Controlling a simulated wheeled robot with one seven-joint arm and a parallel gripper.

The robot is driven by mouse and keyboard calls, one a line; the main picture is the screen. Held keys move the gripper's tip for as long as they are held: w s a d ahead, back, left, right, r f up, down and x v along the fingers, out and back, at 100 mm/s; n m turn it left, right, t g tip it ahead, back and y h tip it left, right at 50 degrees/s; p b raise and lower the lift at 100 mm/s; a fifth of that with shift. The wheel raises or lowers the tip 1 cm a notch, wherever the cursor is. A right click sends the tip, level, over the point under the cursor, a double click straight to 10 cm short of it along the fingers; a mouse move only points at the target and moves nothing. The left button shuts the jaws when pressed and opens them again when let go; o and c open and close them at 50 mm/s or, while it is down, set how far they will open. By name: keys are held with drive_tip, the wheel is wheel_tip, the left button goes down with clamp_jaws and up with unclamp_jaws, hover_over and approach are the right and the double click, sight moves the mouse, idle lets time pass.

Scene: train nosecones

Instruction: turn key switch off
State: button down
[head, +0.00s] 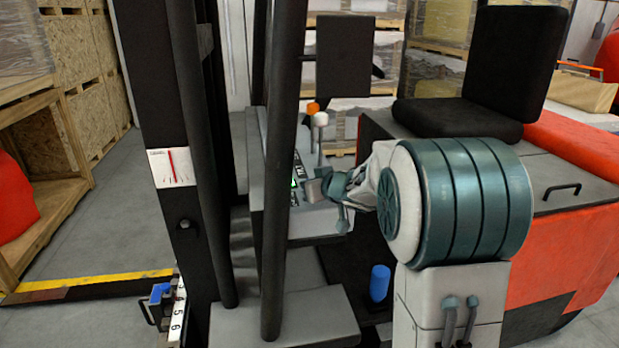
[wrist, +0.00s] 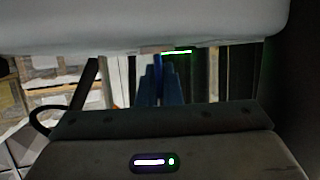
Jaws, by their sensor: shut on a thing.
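My gripper (head: 314,188) reaches left from the teal-banded arm to the forklift's grey control console (head: 258,165). In the wrist view its blue fingers (wrist: 160,86) are close together, shut on a narrow blue piece (wrist: 157,62) that looks like the key switch. The key switch cannot be made out in the head view, where the fingertips and gripper body cover that spot. Its turn angle cannot be read. A green-lit display (head: 294,183) on the console is just left of the gripper; a green strip (wrist: 177,52) also glows in the wrist view.
Levers with an orange knob (head: 313,108) and a white knob (head: 320,119) stand just above the gripper. Dark mast posts (head: 283,150) rise close on the left. A black seat (head: 515,60) is at the right, and a blue cylinder (head: 380,283) is below the arm.

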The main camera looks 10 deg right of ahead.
drive_tip(key=n+y+p, duration=0.1)
drive_tip(key=p, duration=0.2)
drive_tip(key=n+g+y+p, duration=0.1)
drive_tip(key=p, duration=0.2)
drive_tip(key=n+g+y+p, duration=0.1)
drive_tip(key=p, duration=0.2)
drive_tip(key=shift+r+n+y, duration=0.3)
drive_tip(key=shift+r+y, duration=0.1)
drive_tip(key=n+g+y+p, duration=0.3)
drive_tip(key=n+g+p, duration=0.1)
drive_tip(key=p, duration=0.4)
drive_tip(key=shift+f+n, duration=0.1)
drive_tip(key=shift+n, duration=0.2)
drive_tip(key=n+g+p, duration=0.1)
drive_tip(key=n+g+y+p, duration=0.1)
drive_tip(key=g, duration=0.1)
drive_tip(key=shift+f+n, duration=0.2)
drive_tip(key=shift+n, duration=0.1)
drive_tip(key=shift+f+n+g+y+p, duration=0.1)
drive_tip(key=shift+n+g+y+p, duration=0.35)
drive_tip(key=shift+n+g, duration=1.2)
drive_tip(key=shift+g, duration=0.35)
drive_tip(key=c, duration=1.6)
unclamp_jaws()
drive_tip(key=shift+d, duration=0.15)
